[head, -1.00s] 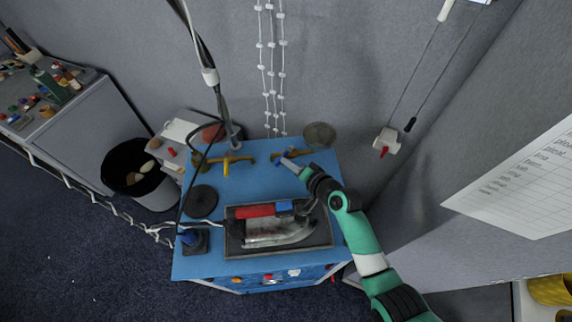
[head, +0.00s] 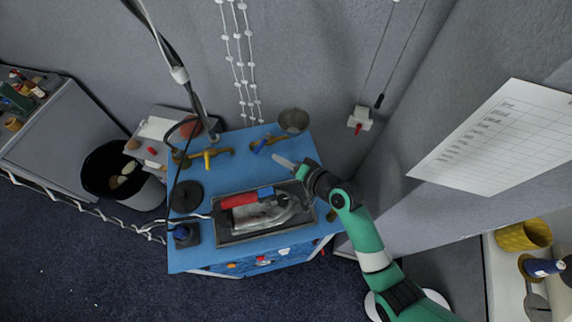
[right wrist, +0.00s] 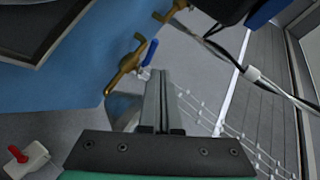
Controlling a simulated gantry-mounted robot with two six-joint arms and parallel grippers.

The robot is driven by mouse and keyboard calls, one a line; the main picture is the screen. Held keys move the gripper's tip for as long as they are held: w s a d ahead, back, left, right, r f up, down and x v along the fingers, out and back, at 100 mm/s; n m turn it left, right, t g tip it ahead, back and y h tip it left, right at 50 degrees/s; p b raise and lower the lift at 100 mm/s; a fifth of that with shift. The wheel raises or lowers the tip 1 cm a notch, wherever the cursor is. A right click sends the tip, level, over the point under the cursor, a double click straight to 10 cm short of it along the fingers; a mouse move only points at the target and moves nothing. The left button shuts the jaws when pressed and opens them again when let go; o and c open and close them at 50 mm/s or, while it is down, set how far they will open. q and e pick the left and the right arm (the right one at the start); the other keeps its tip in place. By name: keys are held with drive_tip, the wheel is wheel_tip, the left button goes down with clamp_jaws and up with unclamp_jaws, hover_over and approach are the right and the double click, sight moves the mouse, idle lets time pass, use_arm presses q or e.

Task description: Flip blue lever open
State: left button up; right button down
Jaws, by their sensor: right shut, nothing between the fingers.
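In the right wrist view the blue lever (right wrist: 150,53) sticks out from the brass valve (right wrist: 124,70). My left gripper is out of view.
An iron (head: 262,212) lies in a dark tray (head: 226,237) at the front. Cables run up at the left.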

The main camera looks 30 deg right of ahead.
drive_tip(key=s, duration=0.1)
drive_tip(key=s+r, duration=0.1)
drive_tip(key=s, duration=0.1)
drive_tip(key=s+a+r, duration=0.1)
drive_tip(key=shift+s, duration=0.15)
